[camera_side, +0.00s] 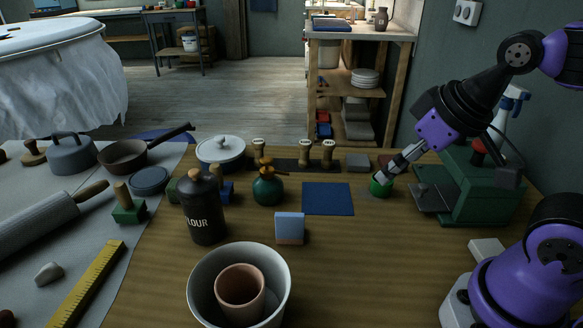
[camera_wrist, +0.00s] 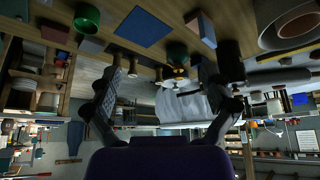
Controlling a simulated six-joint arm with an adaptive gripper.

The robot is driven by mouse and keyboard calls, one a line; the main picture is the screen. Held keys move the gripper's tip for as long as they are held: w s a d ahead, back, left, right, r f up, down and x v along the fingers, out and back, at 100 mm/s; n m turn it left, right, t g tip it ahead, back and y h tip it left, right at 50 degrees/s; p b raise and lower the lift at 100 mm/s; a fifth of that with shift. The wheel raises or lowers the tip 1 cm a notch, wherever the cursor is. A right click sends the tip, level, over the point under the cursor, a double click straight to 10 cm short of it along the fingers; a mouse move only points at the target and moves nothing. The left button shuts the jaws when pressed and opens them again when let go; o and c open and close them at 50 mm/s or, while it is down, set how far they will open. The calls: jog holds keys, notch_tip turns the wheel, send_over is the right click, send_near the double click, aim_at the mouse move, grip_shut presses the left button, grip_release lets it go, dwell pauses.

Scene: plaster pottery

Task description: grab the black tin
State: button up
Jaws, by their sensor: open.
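The black tin (camera_side: 203,210), a dark canister lettered FLOUR with a knobbed lid, stands upright on the wooden table, left of centre in the side view. In the wrist view, which is upside down, the tin (camera_wrist: 230,60) shows right of centre, partly behind a finger. My gripper (camera_side: 393,172) is at the table's right, well away from the tin, and its fingers overlap a small green cup (camera_side: 379,188) in the side view. In the wrist view the gripper (camera_wrist: 161,68) has its fingers spread with nothing held between them.
A green bottle (camera_side: 267,190) and a blue-white block (camera_side: 290,228) stand right of the tin. A white bowl (camera_side: 198,287) with a terracotta pot (camera_side: 240,288) is in front. A blue square (camera_side: 328,199) lies flat. A green machine (camera_side: 480,185) stands at the right.

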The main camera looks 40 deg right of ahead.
dwell(0.3)
jog(key=n+g, duration=0.1)
jog(key=n, duration=0.1)
send_near(200, 183)
notch_tip(200, 183, down, 3)
jog(key=w+d, duration=0.1)
jog(key=shift+y, duration=0.4)
jog(key=x, duration=0.5)
jog(key=shift+w+a+f, duration=0.15)
jog(key=shift+w+a, duration=0.05)
jog(key=shift+a, duration=0.1)
jog(key=shift+x, duration=2.75)
jog(key=shift+s+d, duration=0.1)
jog(key=c, duration=1)
